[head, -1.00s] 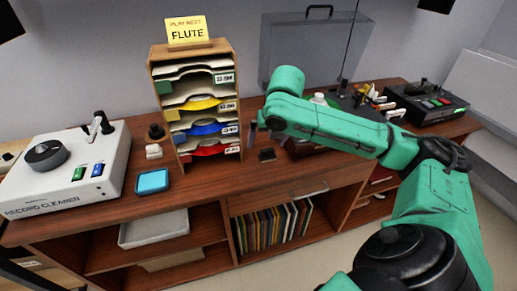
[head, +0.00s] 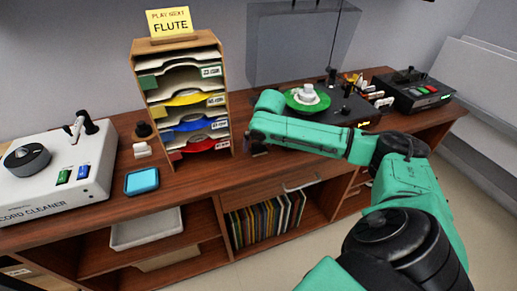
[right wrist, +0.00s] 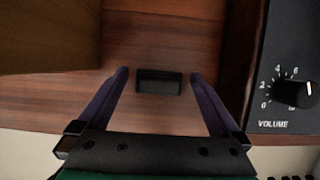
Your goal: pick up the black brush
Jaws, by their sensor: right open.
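The black brush (right wrist: 159,82) is a small dark block lying on the wooden counter. In the right wrist view it lies between the tips of my open right gripper (right wrist: 159,75), with a gap on each side. I cannot tell how far above the counter the fingertips are. In the head view the right gripper (head: 257,148) points down at the counter just right of the sleeve rack, and my arm largely hides the brush there. My left gripper is not in view.
The wooden sleeve rack (head: 181,110) stands close on the left of the gripper. A turntable with a green record (head: 307,101) is on the right, and its volume knob (right wrist: 294,93) shows nearby. A record cleaner (head: 57,165) and a blue pad (head: 142,181) are further left.

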